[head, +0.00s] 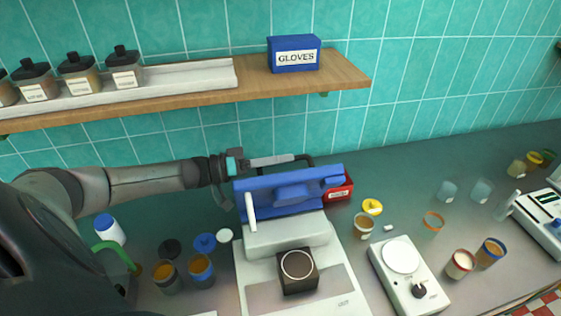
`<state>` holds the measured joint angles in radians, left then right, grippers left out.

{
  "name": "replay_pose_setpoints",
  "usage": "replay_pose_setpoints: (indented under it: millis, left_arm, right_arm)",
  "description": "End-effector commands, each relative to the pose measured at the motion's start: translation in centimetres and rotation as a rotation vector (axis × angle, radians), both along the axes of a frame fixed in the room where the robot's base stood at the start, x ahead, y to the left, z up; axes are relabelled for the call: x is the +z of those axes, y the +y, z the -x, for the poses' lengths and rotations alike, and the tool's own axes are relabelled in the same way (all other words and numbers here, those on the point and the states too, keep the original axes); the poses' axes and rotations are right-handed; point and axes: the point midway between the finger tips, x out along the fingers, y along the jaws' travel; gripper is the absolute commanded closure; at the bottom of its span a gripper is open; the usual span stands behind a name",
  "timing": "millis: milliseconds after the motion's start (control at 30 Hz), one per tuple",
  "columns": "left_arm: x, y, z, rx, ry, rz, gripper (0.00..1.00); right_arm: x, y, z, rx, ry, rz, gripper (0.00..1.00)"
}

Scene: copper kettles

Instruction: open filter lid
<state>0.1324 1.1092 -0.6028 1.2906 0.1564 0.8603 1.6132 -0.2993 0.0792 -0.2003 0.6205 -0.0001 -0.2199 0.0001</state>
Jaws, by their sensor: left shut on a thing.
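A white filter machine (257,279) stands on the grey counter at the lower middle of the head view, with a dark square block on its front. Its blue lid (278,207) stands raised and tilted at the back of the machine, with a white lever at its left side. My left gripper (240,166) comes in from the left and is shut at the lid's upper left edge; the exact contact between jaws and lid is too small to tell. My right gripper is out of view.
A wooden shelf (205,90) with jars and a blue GLOVES box (293,55) runs above the arm. Several small cups stand left of the machine. A white scale-like device (409,281) stands further right.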

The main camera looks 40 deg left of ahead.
Motion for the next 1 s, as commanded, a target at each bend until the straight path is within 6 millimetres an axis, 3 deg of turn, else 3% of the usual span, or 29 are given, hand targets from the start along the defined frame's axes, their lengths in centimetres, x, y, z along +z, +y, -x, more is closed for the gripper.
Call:
replay_pose_setpoints:
  millis: [500, 533, 733, 1000]
  left_arm:
    - [-0.40, -0.03, 0.09, 0.000, 0.004, -0.004, 1.00]
    - [-0.41, -0.03, 0.09, 0.000, 0.004, -0.004, 0.77]
    - [-0.33, -0.02, 0.07, 0.000, 0.005, -0.003, 0.54]
    - [-0.22, 0.03, 0.06, -0.001, 0.003, -0.002, 0.53]
  right_arm:
    - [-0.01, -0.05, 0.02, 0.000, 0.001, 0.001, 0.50]
    - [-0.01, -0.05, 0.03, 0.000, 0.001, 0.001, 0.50]
    - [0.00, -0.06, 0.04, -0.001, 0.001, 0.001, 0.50]
    - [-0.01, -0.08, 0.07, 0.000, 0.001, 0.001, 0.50]
